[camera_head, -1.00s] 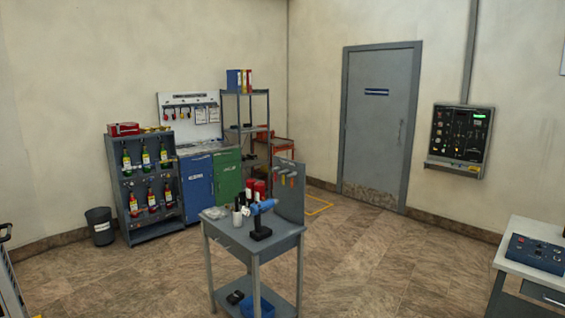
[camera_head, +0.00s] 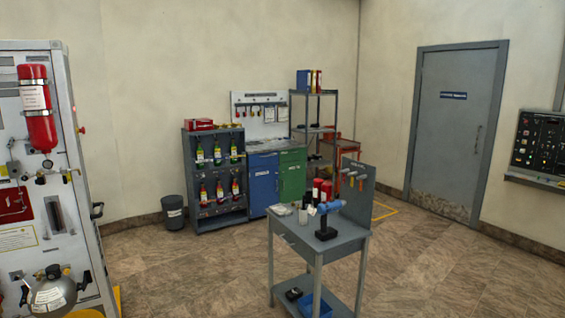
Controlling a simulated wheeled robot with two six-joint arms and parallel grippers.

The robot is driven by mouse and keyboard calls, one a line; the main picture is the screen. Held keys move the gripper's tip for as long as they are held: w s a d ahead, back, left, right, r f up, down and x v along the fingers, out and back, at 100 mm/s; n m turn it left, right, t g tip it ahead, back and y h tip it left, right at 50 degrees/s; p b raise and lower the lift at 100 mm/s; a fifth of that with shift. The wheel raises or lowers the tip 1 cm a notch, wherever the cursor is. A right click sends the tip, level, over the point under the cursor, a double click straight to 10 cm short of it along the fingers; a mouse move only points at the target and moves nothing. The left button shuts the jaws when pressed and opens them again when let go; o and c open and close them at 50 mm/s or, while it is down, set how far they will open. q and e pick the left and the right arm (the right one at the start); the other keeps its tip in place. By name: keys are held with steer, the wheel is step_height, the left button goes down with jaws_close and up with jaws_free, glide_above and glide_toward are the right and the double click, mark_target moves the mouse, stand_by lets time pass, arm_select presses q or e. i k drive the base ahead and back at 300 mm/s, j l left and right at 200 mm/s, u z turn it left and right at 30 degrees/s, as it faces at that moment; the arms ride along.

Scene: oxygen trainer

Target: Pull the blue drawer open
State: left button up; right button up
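A workbench cabinet stands against the back wall in the head view, with a blue front (camera_head: 264,186) on its left and a green front (camera_head: 292,176) on its right. Both fronts look closed. At this distance I cannot tell whether the blue front is a drawer or a door. The grey cart partly stands in front of the cabinet's lower right. Neither of my grippers shows in the view.
A grey cart (camera_head: 345,240) with a blue drill (camera_head: 327,220) stands on the floor ahead. A rack of bottles (camera_head: 188,170) and a bin (camera_head: 173,213) are left of the cabinet. A white panel unit (camera_head: 40,240) fills the left edge.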

mark_target(264, 158)
steer(key=i+u, duration=0.15)
steer(key=i, duration=1.25)
steer(key=i+u, duration=0.2)
steer(key=i, duration=0.45)
steer(key=i+u, duration=0.2)
steer(key=i, duration=0.45)
steer(key=i+l+u, duration=0.2)
steer(key=i, duration=0.45)
steer(key=i+u, duration=0.1)
steer(key=i, duration=1.75)
steer(key=i+z, duration=0.25)
steer(key=i, duration=0.2)
steer(key=i+j+z, duration=0.1)
steer(key=i+z, duration=0.15)
steer(key=i, duration=0.15)
steer(key=i+j+z, duration=0.25)
steer(key=i, duration=0.2)
steer(key=i+l+z, duration=0.2)
steer(key=i+z, duration=0.55)
steer(key=i+l, duration=0.7)
steer(key=i+l+u, duration=0.3)
steer(key=i+l, duration=0.25)
steer(key=l, duration=0.15)
